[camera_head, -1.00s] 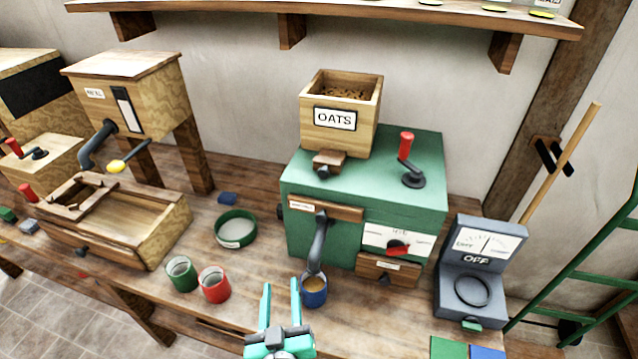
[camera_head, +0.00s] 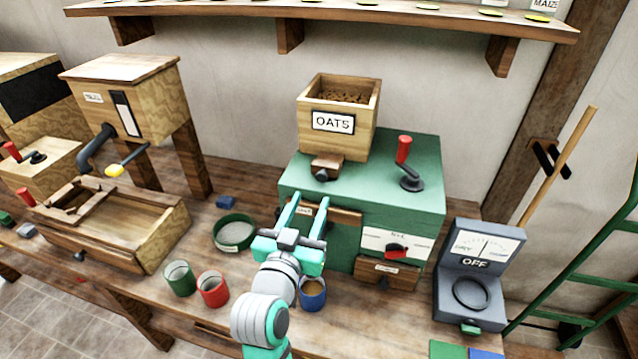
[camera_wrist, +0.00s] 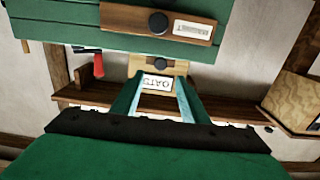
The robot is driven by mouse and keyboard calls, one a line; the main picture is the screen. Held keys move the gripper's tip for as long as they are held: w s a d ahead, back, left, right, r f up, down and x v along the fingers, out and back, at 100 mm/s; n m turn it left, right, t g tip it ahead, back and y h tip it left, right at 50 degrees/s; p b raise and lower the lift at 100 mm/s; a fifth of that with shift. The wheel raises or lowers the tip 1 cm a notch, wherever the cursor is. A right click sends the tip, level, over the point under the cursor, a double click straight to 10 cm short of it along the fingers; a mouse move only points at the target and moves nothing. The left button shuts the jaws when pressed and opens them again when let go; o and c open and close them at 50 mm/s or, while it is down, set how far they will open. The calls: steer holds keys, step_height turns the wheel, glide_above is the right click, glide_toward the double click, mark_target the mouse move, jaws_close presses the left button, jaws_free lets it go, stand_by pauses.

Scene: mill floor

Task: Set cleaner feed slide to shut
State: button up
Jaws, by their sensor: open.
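The green machine (camera_head: 420,212) stands on the bench with a wooden hopper labelled OATS (camera_head: 333,122) on top, holding brown grain. A small wooden slide with a dark knob (camera_head: 326,165) sits at the hopper's front base; it also shows in the wrist view (camera_wrist: 136,62), which looks upside down. I cannot tell the slide's setting. My gripper (camera_head: 306,198) is open and empty, in front of the machine's upper front and below the slide, apart from it. Its fingers show in the wrist view (camera_wrist: 153,98). My gripper partly hides a wooden strip (camera_head: 345,214) and the spout.
A red-handled crank (camera_head: 406,160) stands on the machine's top, right of the hopper. A blue cup (camera_head: 314,296) stands below the machine's front, beside my arm. A red cup (camera_head: 213,290), green cup (camera_head: 180,278) and grey scale (camera_head: 470,270) are on the bench. A shelf (camera_head: 400,14) runs above.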

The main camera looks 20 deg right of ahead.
mark_target(321, 177)
steer(key=x, duration=0.8)
